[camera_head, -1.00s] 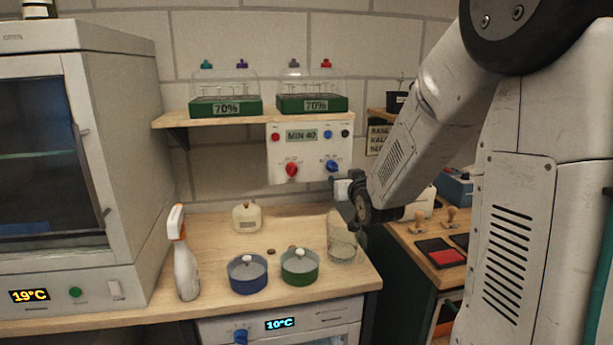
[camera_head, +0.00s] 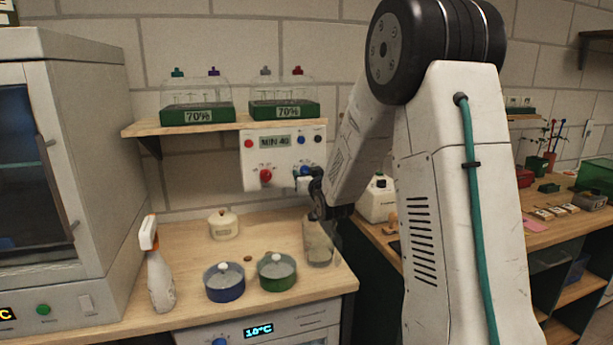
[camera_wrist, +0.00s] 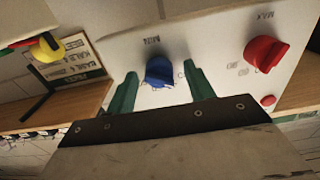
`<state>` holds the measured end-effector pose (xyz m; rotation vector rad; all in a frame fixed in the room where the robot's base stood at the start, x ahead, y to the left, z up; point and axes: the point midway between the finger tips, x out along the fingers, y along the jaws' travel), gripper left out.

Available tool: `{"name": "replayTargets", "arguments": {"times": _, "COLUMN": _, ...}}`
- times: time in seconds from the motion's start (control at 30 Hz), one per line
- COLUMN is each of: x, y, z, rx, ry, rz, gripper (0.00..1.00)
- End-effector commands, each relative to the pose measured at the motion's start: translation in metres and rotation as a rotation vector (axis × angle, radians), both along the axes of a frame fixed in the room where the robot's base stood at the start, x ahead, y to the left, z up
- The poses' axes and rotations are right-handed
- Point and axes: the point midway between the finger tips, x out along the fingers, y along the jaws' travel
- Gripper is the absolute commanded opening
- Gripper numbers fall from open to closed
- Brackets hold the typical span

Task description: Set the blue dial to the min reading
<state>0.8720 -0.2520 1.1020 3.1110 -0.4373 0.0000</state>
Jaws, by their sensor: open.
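The blue dial (camera_head: 302,171) is on the white control panel (camera_head: 254,157) on the wall, right of the red dial (camera_head: 265,175). In the wrist view the blue dial (camera_wrist: 159,72) lies between the green fingers of my gripper (camera_wrist: 161,84). The fingers are open, one on each side, with visible gaps to the dial. A MIN label is above the dial in that view; its exact pointer setting is unclear. The panel's display (camera_head: 275,142) seems to read "MIN 40". In the head view my arm partly covers the panel's lower right.
A shelf (camera_head: 150,128) with two green-based racks is above the panel. Below on the counter are a spray bottle (camera_head: 160,275), a blue pot (camera_head: 224,288), a green pot (camera_head: 277,279) and a clear beaker (camera_head: 318,250). A yellow knob (camera_wrist: 47,47) shows in the wrist view.

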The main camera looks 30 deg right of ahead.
Motion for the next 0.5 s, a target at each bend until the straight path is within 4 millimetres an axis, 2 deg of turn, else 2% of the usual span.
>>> {"name": "replayTargets", "arguments": {"times": 0.13, "x": -0.0004, "y": -0.0005, "z": 0.0001, "rx": 0.0, "ry": 0.0, "rz": -0.001, "gripper": 0.53}}
{"name": "replayTargets", "arguments": {"times": 0.17, "x": -0.0004, "y": -0.0005, "z": 0.0001, "rx": 0.0, "ry": 0.0, "rz": -0.001, "gripper": 0.48}}
{"name": "replayTargets", "arguments": {"times": 0.3, "x": -0.0005, "y": -0.0006, "z": 0.0001, "rx": 0.0, "ry": 0.0, "rz": -0.001, "gripper": 0.09}}
{"name": "replayTargets", "arguments": {"times": 0.37, "x": -0.0005, "y": -0.0005, "z": 0.0002, "rx": 0.0, "ry": 0.0, "rz": -0.001, "gripper": 0.09}}
{"name": "replayTargets", "arguments": {"times": 0.4, "x": -0.0004, "y": 0.0068, "z": 0.0003, "rx": 0.0, "ry": 0.0, "rz": 0.001, "gripper": 0.09}}
{"name": "replayTargets", "arguments": {"times": 0.5, "x": 0.0001, "y": 0.0038, "z": 0.0002, "rx": 0.004, "ry": -0.001, "rz": 0.003, "gripper": 0.09}}
